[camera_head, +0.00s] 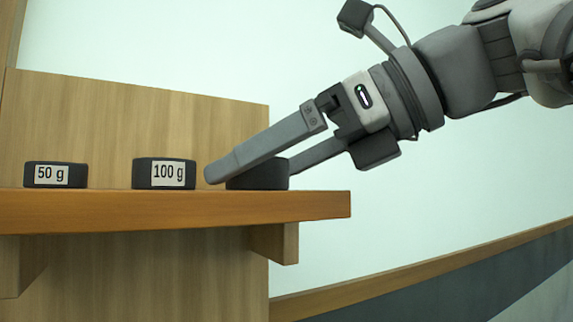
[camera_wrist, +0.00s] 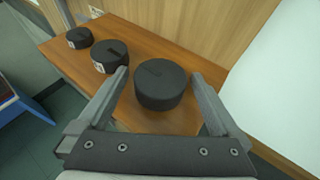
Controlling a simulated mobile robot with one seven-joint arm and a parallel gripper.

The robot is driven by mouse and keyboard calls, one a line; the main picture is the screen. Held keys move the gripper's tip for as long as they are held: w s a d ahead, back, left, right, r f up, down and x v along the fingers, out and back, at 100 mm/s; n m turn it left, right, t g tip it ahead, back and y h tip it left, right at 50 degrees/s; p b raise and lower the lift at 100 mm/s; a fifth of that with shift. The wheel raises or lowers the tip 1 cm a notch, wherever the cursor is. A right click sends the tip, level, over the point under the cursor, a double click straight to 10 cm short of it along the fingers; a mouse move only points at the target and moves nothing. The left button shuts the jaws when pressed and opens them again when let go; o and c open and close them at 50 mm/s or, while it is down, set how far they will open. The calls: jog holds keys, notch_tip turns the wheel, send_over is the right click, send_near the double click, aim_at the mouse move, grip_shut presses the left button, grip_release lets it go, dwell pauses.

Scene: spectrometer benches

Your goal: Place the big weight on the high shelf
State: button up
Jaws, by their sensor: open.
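A wooden shelf (camera_head: 180,210) holds three black round weights in a row. The biggest weight (camera_wrist: 161,84) stands near the shelf's right end; in the head view it is partly hidden behind my gripper's finger, and its label is hidden. The weight labelled 100 g (camera_head: 164,173) stands in the middle and the one labelled 50 g (camera_head: 55,175) at the left. My gripper (camera_head: 250,170) reaches in from the right, tilted down. Its fingers are open, one on either side of the biggest weight, with gaps visible in the wrist view (camera_wrist: 165,88).
A wooden panel (camera_head: 150,110) rises behind the shelf. A bracket (camera_head: 275,243) supports the shelf from below. A blue-edged object (camera_wrist: 22,105) stands lower at the left in the wrist view. The space right of the shelf's end is open.

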jog(key=shift+r, duration=0.25)
jog(key=v, duration=1.2)
jog(key=w+d+f+n+h, duration=0.1)
jog(key=w+f+n+h, duration=0.25)
jog(key=f, duration=0.85)
jog(key=w+d+f+n+h, duration=0.1)
jog(key=w+f+n+h, duration=0.3)
jog(key=f, duration=0.7)
jog(key=s+d+f+n+h, duration=0.2)
jog(key=f+n, duration=0.5)
jog(key=f, duration=0.4)
jog(key=s+d+f+n+h, duration=0.2)
jog(key=s+f+n, duration=0.1)
jog(key=f+n, duration=0.5)
notch_tip(320, 180, down, 3)
jog(key=shift+s+d+f+h, duration=0.15)
jog(key=shift+s+d+h, duration=0.1)
jog(key=shift+h, duration=0.1)
jog(key=shift+f+n, duration=0.15)
jog(key=shift+n, duration=0.1)
